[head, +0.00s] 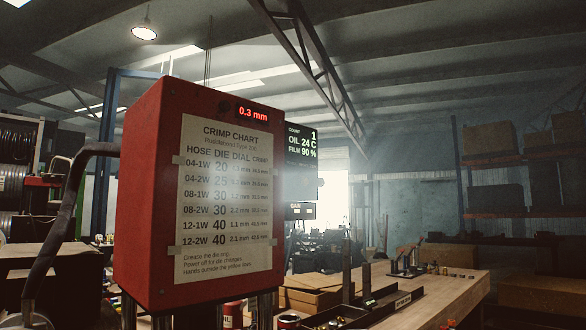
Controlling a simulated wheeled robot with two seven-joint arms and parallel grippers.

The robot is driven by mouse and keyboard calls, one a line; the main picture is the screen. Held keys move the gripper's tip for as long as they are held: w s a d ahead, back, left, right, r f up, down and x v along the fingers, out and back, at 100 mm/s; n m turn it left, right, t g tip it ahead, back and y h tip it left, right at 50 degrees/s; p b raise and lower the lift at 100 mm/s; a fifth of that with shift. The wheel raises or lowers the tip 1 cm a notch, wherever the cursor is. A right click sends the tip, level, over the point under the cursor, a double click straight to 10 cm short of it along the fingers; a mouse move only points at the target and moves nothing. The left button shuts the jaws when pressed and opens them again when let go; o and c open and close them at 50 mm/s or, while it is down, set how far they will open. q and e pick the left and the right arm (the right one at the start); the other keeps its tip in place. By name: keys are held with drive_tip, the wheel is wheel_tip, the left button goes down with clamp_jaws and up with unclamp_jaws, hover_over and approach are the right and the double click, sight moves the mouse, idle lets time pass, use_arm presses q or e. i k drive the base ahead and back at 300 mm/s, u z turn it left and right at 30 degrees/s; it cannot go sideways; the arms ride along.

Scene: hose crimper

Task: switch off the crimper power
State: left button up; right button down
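The crimper is a tall red box (143,200) at the left of the head view, seen from a corner. A taped paper crimp chart (228,200) covers much of its front. A red lit display (252,113) above the chart reads 0.3 mm. A dark screen (300,148) behind its right edge shows count 1, oil 24 C and film 90 %. A dark hose (70,210) runs into the box's left side. I cannot make out a power switch. Neither of my grippers is in view.
A wooden workbench (445,300) runs at the lower right, with a black tray (375,308), cardboard (315,290) and small tools on it. Shelves with boxes (490,140) stand at the right. A rack with reels (15,170) stands at the left.

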sight(302, 173)
drive_tip(key=k, duration=1.35)
drive_tip(key=z, duration=0.6)
drive_tip(key=i, duration=1.5)
drive_tip(key=u, duration=1)
drive_tip(key=i, duration=0.45)
drive_tip(key=u, duration=0.4)
